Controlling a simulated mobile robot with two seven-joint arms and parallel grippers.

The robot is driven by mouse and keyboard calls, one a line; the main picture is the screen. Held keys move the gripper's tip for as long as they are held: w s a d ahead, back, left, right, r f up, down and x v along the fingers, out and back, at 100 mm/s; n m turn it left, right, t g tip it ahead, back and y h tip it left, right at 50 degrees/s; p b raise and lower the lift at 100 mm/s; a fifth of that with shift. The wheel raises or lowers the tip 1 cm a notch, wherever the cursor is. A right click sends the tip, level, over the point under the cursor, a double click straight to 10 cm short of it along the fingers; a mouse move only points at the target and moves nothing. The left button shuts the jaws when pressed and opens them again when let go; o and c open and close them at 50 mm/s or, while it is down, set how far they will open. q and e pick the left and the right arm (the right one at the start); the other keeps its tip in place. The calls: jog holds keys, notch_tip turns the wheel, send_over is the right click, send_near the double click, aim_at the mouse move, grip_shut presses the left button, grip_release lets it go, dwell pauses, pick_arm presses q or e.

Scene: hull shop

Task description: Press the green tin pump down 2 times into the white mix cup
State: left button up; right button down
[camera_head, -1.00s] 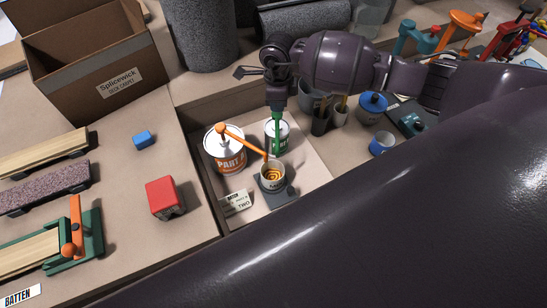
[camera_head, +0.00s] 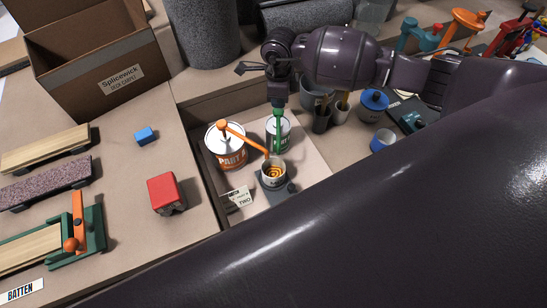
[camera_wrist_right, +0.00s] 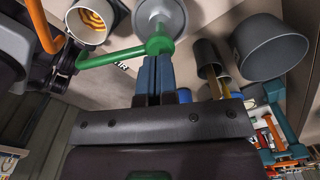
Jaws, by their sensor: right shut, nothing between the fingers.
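The green pump (camera_head: 279,122) stands on a white tin (camera_head: 278,137) in the head view. My right gripper (camera_head: 278,103) is shut and empty, pointing down right above the pump head. In the wrist view its blue fingertips (camera_wrist_right: 153,62) meet or nearly meet the green pump head (camera_wrist_right: 158,45); I cannot tell contact for sure. The green spout (camera_wrist_right: 108,58) reaches towards the white mix cup (camera_wrist_right: 92,20). In the head view the cup (camera_head: 273,172) stands on a dark pad and shows an orange swirl inside. My left gripper is out of view.
A larger tin marked PART (camera_head: 226,150) with an orange pump (camera_head: 222,125) stands left of the green one, its spout reaching to the cup. A card (camera_head: 238,197) lies in front. Dark pots (camera_head: 321,120) stand close at right. A red block (camera_head: 166,192) is at left.

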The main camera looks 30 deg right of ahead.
aim_at(278, 110)
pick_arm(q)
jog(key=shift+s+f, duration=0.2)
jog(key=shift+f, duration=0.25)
pick_arm(e)
jog(key=shift+f, duration=0.7)
